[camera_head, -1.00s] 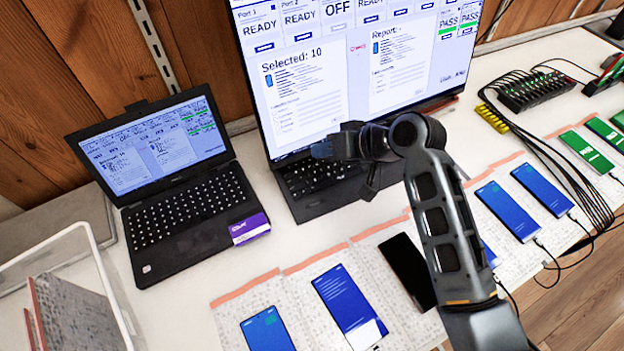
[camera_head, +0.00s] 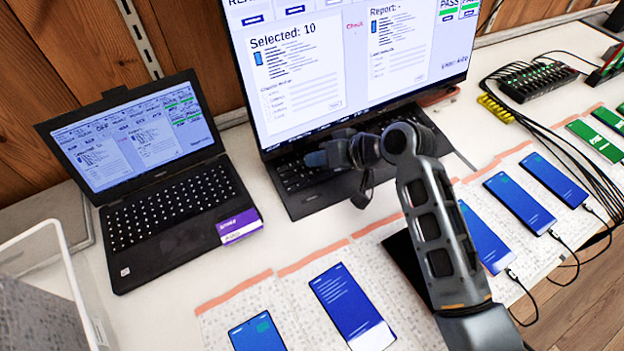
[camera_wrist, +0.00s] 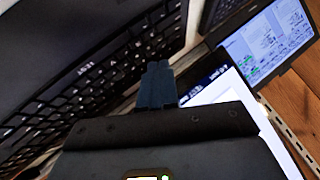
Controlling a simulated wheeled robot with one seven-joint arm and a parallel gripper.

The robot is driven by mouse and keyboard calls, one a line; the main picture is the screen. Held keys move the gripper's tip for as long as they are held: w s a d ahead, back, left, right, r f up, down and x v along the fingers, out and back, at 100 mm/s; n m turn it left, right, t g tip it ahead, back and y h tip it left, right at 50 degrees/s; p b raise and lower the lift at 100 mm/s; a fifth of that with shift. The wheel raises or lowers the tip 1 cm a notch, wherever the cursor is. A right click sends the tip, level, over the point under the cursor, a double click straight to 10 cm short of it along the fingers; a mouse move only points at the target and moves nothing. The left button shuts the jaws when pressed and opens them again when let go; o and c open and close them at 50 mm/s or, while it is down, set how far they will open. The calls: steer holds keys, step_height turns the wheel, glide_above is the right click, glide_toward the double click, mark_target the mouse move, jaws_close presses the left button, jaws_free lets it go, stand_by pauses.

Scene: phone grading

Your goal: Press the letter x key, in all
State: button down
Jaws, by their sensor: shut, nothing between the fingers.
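The large black laptop's keyboard (camera_head: 292,178) lies below its tall screen (camera_head: 370,55). My gripper (camera_head: 317,159) is over this keyboard's upper part in the head view, its bluish fingers together and empty. In the wrist view the shut fingers (camera_wrist: 158,84) stand between the keyboard (camera_wrist: 85,92) on the left and the lit screen (camera_wrist: 228,88) on the right. I cannot tell whether the fingertips touch a key. The letters are too small and blurred to pick out the x key, and my wrist hides part of the keyboard.
A smaller laptop (camera_head: 175,205) with a purple sticker (camera_head: 240,227) stands on the left. Several phones (camera_head: 350,305) lie along the front of the table. Black cables run to a hub (camera_head: 537,80) at right. A clear bin (camera_head: 85,290) is at lower left.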

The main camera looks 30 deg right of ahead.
steer(key=shift+w+f, duration=0.1)
steer(key=shift+f, duration=0.65)
steer(key=shift+f+b, duration=0.1)
steer(key=shift+b, duration=0.2)
stand_by(1.2)
steer(key=shift+f, duration=0.3)
steer(key=shift+f, duration=0.4)
stand_by(0.6)
steer(key=shift+r, duration=0.1)
steer(key=shift+r+p, duration=0.55)
steer(key=shift+r, duration=0.15)
steer(key=shift+r, duration=0.1)
steer(key=r+p, duration=0.5)
steer(key=shift+s, duration=0.3)
steer(key=shift+f, duration=0.1)
